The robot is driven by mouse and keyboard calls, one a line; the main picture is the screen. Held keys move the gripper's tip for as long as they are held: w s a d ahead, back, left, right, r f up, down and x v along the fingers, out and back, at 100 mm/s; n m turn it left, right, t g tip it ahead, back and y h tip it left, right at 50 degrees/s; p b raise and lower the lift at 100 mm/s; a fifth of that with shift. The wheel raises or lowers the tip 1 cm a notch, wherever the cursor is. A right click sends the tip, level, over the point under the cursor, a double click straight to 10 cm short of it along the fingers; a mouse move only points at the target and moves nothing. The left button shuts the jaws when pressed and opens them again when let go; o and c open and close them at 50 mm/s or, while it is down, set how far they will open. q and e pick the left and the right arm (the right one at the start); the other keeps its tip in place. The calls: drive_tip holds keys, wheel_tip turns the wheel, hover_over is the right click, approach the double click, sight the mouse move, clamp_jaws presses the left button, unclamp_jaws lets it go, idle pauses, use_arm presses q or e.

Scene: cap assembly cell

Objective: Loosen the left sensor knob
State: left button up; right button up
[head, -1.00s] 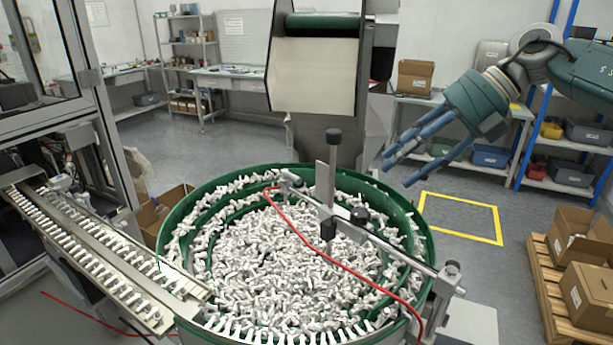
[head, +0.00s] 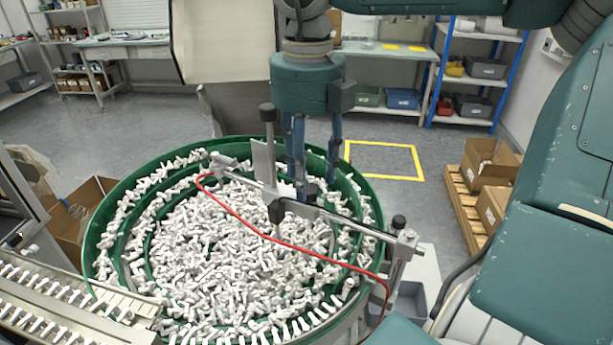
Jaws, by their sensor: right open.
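The sensor bar (head: 345,222) crosses over the green bowl feeder, with a vertical post on it topped by a black knob (head: 267,112). A black clamp piece (head: 276,211) sits low at the post. My right gripper (head: 314,192) points straight down at the bar, just right of the post. Its blue fingers are open and their tips are at bar height. The dark knob on this stretch of bar is mostly hidden by the fingers, and I cannot tell whether they touch it. Another dark knob (head: 399,222) stands at the bar's right end. My left gripper is out of view.
The green bowl (head: 102,207) is full of small white parts. A red cable (head: 243,222) loops over it. A linear track (head: 75,305) leaves at lower left. A hopper (head: 222,45) stands behind. My own arm fills the right side. Cardboard boxes (head: 490,163) sit on a pallet.

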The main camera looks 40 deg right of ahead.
wheel_tip(320, 180, down, 2)
drive_tip(key=shift+s, duration=0.1)
drive_tip(key=c, duration=1.1)
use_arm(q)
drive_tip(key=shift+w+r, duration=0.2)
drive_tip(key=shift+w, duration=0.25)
use_arm(e)
drive_tip(key=shift+c, duration=0.2)
